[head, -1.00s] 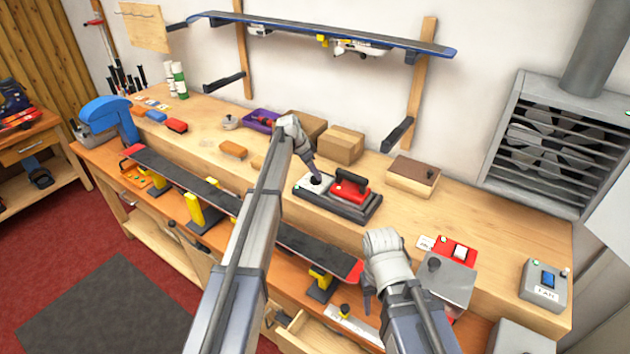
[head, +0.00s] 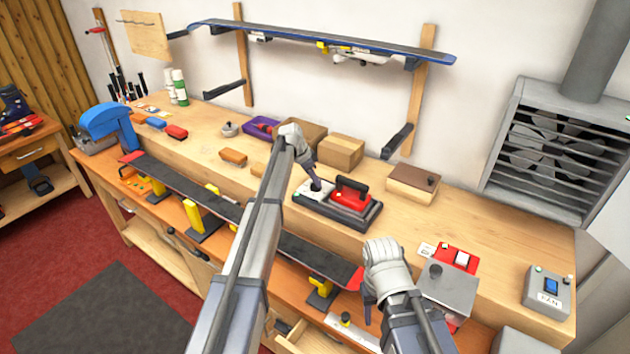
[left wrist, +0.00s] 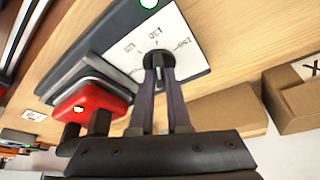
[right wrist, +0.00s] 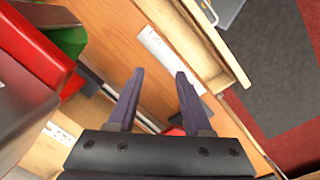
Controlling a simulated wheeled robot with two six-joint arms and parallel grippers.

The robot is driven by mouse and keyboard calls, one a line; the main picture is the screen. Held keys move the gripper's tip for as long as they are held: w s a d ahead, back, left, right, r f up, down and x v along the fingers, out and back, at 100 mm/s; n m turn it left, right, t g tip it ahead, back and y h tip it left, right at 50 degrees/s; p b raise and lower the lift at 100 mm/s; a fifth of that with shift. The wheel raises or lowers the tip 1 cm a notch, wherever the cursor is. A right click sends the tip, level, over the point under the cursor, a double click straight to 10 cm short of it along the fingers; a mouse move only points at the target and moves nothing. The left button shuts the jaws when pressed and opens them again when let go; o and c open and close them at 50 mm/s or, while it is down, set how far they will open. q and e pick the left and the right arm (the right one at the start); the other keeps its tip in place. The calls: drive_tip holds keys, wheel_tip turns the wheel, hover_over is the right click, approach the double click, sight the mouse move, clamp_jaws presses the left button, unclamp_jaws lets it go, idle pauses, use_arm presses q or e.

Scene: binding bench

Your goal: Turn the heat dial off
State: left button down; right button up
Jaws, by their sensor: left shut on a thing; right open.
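The heat dial (left wrist: 159,57) is a small dark knob on a white plate (left wrist: 185,30) marked with numbers such as 130. The plate lies at the left end of a dark base (head: 338,214), beside a red-handled iron (head: 351,194). My left gripper (head: 317,187) reaches down over the plate. In the left wrist view its fingers (left wrist: 162,70) are shut on the dial, which they partly hide. A green light (left wrist: 149,3) shows on the base. My right gripper (head: 368,312) hangs over the bench's front edge; its fingers (right wrist: 155,80) are apart and empty.
Cardboard boxes (head: 341,152) stand behind the iron's base. A long ski or board (head: 240,215) lies on yellow-topped supports in front.

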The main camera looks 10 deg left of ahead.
idle(0.4)
use_arm(q)
drive_tip(key=n, duration=0.2)
drive_tip(key=n+t+y, duration=0.1)
drive_tip(key=n, duration=0.2)
drive_tip(key=shift+s+d+n+y, duration=0.1)
drive_tip(key=shift+s+n+y, duration=0.05)
drive_tip(key=shift+n+y, duration=0.15)
drive_tip(key=n+y, duration=0.1)
drive_tip(key=n, duration=0.1)
drive_tip(key=n+y, duration=0.1)
drive_tip(key=n, duration=0.2)
drive_tip(key=shift+t, duration=0.4)
drive_tip(key=n+y, duration=0.1)
drive_tip(key=n, duration=0.2)
drive_tip(key=n+y, duration=0.1)
drive_tip(key=n, duration=0.1)
drive_tip(key=shift+d+n+g, duration=0.15)
drive_tip(key=shift+n+g, duration=0.15)
drive_tip(key=shift+n, duration=0.1)
drive_tip(key=n, duration=0.2)
drive_tip(key=n+g+y, duration=0.1)
drive_tip(key=n, duration=0.2)
drive_tip(key=shift+g, duration=0.3)
drive_tip(key=shift+n+y, duration=0.3)
drive_tip(key=shift+n, duration=0.1)
drive_tip(key=c, duration=0.9)
unclamp_jaws()
